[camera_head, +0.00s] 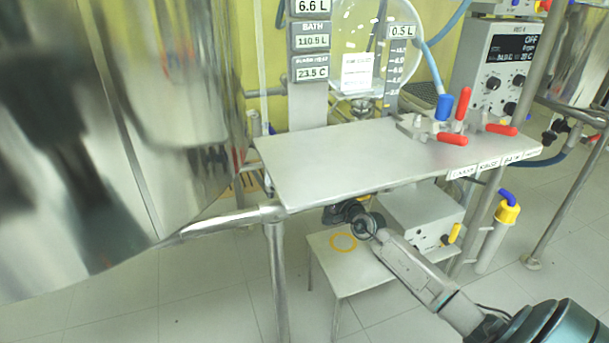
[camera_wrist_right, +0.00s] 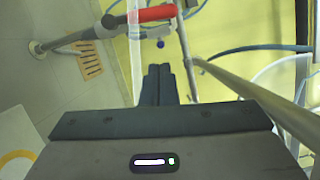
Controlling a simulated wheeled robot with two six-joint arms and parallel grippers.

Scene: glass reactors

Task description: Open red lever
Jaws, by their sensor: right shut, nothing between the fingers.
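A red lever (camera_wrist_right: 152,13) lies roughly level across the top of the right wrist view, just beyond my right fingertips and apart from them in the picture. My right gripper (camera_wrist_right: 160,70) is shut and empty, its two dark fingers together. In the head view my right gripper (camera_head: 340,212) is below the front edge of the metal shelf, and its fingertips are partly hidden. Red handles show on top of the shelf: one upright (camera_head: 462,104) and two lying low, one in front (camera_head: 452,138) and one at right (camera_head: 501,130). My left gripper is not in view.
The metal shelf (camera_head: 340,165) is above my right gripper. A low stand (camera_head: 352,272) with a yellow ring is beneath it, beside a grey box (camera_head: 405,208). A large shiny vessel (camera_head: 110,130) fills the left. A metal rail (camera_wrist_right: 245,85) runs right of my fingers.

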